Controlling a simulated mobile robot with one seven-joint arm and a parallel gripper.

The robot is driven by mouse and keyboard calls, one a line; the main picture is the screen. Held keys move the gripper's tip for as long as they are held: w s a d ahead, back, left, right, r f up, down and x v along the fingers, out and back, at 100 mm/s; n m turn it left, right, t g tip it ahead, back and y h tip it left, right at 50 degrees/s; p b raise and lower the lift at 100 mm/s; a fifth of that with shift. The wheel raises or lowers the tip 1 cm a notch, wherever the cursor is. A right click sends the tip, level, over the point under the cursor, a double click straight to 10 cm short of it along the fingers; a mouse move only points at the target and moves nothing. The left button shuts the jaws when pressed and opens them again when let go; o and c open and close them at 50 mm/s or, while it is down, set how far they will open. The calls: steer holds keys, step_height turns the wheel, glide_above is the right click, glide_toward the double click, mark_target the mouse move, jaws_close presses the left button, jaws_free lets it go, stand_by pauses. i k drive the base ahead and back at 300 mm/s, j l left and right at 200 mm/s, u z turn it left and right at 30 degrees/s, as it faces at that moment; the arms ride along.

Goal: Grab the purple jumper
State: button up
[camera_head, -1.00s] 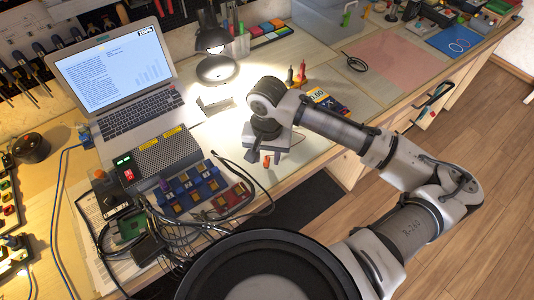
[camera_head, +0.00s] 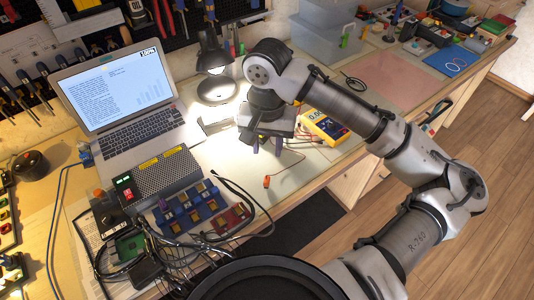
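A small purple piece (camera_head: 163,204), likely the jumper, shows at the upper left end of the blue circuit modules (camera_head: 187,210); it is too small to make out clearly. My gripper (camera_head: 266,149) points down above the pale work mat, to the right of the modules and apart from them. Its two dark fingers are spread with a gap between them, and I see nothing held. A small orange piece with a thin lead (camera_head: 267,182) lies on the mat below and in front of the fingers.
A grey power box (camera_head: 165,175), laptop (camera_head: 115,105) and black lamp (camera_head: 215,65) stand left and behind. Loose cables surround a red module (camera_head: 228,219) and a green board (camera_head: 129,243). A yellow multimeter (camera_head: 325,127) lies right of my gripper.

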mark_target(162, 202)
steer(key=u, duration=0.85)
